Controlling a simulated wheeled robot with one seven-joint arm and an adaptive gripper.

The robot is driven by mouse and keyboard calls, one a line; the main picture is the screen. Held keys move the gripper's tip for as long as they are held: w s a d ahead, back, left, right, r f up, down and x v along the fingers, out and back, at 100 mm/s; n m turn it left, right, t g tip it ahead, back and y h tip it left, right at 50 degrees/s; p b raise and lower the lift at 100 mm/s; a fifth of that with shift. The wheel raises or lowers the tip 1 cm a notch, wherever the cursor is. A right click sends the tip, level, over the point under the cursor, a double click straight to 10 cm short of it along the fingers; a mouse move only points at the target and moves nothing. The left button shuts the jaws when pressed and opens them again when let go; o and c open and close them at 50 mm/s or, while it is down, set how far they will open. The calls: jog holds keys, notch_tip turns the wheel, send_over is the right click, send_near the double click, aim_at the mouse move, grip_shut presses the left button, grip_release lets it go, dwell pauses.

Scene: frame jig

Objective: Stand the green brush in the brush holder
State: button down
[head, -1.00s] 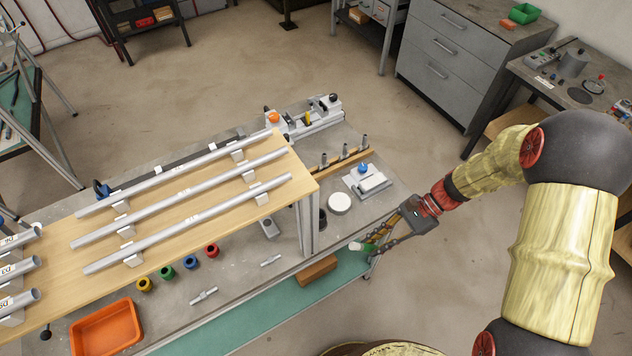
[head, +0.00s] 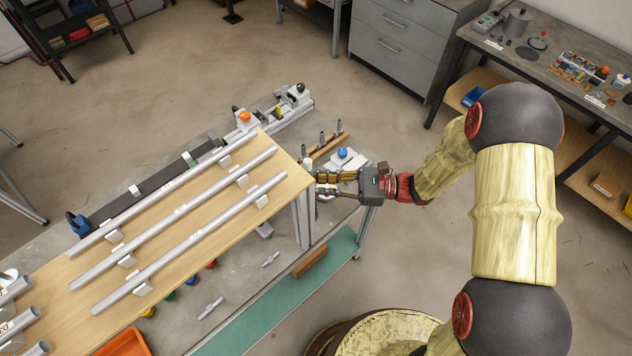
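My gripper (head: 322,184) is over the right end of the workbench, beside the end of the raised wooden shelf. Its fingers point left and their tips reach the shelf's right edge. From this angle I cannot tell whether the fingers are open or shut on something. I cannot make out the green brush now; it may be hidden by the fingers or the shelf. No brush holder can be made out either; the bench just beneath the gripper is covered by it and the shelf post.
The raised wooden shelf (head: 84,313) carries several metal tubes; its end post (head: 302,215) stands close to my fingertips. A blue-knobbed fixture (head: 343,154) and upright pins (head: 322,139) lie just behind the gripper.

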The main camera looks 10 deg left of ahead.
jog(key=shift+f+b, duration=3.15)
jog(key=shift+f, duration=1.75)
jog(key=shift+s+f, duration=0.15)
jog(key=shift+f, duration=0.15)
jog(key=c, duration=1.6)
grip_release()
jog(key=shift+s+d+f, duration=0.1)
jog(key=shift+s, duration=0.05)
jog(key=shift+c, duration=0.2)
jog(key=shift+d, duration=0.1)
jog(key=w+d, duration=0.1)
jog(key=d, duration=1)
jog(key=shift+d+r, duration=0.35)
jog(key=shift+d, duration=0.05)
